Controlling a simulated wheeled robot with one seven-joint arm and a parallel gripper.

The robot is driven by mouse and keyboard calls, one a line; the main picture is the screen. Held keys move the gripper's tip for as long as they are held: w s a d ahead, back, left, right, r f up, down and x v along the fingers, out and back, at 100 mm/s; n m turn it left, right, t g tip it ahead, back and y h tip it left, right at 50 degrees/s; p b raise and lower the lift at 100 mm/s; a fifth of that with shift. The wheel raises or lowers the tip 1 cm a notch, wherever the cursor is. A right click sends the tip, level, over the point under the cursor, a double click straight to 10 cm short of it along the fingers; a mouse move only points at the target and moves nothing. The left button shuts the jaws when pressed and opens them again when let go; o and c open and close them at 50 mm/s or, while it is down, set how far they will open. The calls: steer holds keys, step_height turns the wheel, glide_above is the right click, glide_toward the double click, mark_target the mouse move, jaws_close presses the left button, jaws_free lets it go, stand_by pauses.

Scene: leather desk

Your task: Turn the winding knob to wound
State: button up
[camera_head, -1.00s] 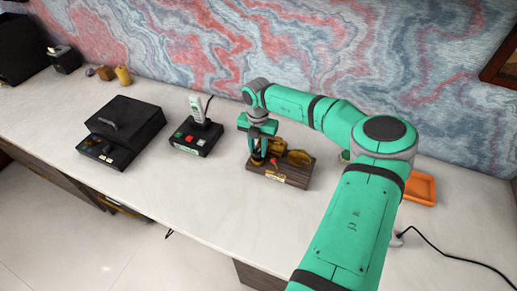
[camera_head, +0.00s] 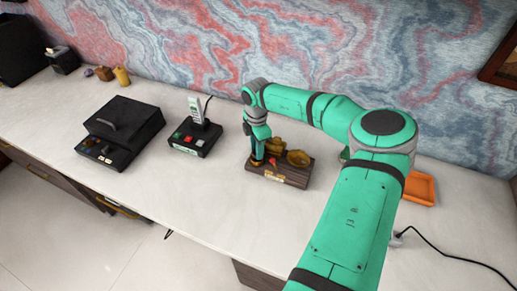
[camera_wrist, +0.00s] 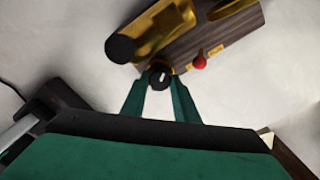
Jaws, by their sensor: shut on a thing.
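A dark wooden block (camera_head: 290,179) with brass parts on top stands on the desk, just right of the middle of the head view. In the wrist view its wooden top (camera_wrist: 225,35) carries a black round knob (camera_wrist: 160,76) with a white mark, close to one edge. A red-tipped lever (camera_wrist: 200,62) and small brass plates sit beside the knob. My gripper (camera_wrist: 160,88) points down at the block's left end, its two green fingers shut on the knob from either side. In the head view the fingers hide the knob.
A black box with a lid handle (camera_head: 125,125) and a black button box with an upright white handset (camera_head: 195,138) stand to the left. An orange tray (camera_head: 422,188) lies right, behind my arm. The desk front is clear.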

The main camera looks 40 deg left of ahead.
steer(key=shift+w+m, duration=0.15)
steer(key=shift+m, duration=0.15)
steer(key=shift+s+a, duration=0.2)
steer(key=o, duration=1.1)
steer(key=shift+c, duration=0.2)
steer(key=shift+d, duration=0.1)
step_height(320, 180, up, 11)
steer(key=shift+f, duration=0.1)
